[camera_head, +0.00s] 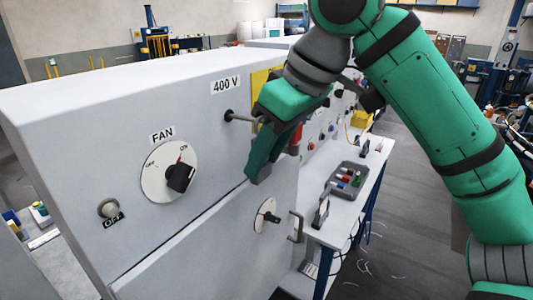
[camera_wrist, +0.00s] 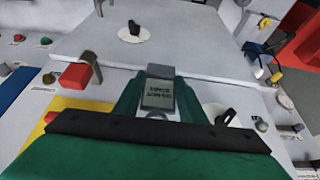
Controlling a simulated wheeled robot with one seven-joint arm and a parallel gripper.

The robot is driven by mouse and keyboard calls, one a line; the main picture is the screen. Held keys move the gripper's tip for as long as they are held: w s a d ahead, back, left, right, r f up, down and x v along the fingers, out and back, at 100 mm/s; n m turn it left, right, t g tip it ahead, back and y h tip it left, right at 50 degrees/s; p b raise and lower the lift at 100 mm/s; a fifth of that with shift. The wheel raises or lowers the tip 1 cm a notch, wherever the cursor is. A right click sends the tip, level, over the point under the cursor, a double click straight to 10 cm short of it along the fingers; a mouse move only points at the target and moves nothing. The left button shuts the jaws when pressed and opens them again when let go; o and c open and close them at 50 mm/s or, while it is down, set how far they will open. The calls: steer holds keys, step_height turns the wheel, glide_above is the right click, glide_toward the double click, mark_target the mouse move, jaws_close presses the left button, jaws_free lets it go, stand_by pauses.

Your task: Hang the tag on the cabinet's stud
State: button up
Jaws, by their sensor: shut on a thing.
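The tag (camera_wrist: 158,96), a small grey plate with dark lettering, shows in the wrist view between the green fingers of my gripper (camera_wrist: 158,88). My gripper is shut on it. In the head view my gripper (camera_head: 262,165) points down close in front of the cabinet face, and the tag is hidden by the fingers. The cabinet's stud (camera_head: 240,117) sticks out of a dark round base below the 400 V label (camera_head: 225,85). Its outer end reaches the upper left of my gripper; I cannot tell whether they touch. I cannot tell whether the tag is on the stud.
The grey cabinet (camera_head: 90,130) carries a FAN dial (camera_head: 168,172), an OFF button (camera_head: 108,208) and a lower knob (camera_head: 267,215). A red block (camera_head: 296,139) is just right of my gripper; it resembles a padlock in the wrist view (camera_wrist: 77,76). A bench with a tray (camera_head: 347,180) stands right.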

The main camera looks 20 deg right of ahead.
steer(key=shift+f, duration=0.15)
steer(key=o, duration=1.3)
steer(key=shift+c, duration=0.2)
steer(key=s+d+v, duration=0.1)
steer(key=v, duration=0.7)
steer(key=shift+f, duration=0.45)
steer(key=shift+s, duration=0.15)
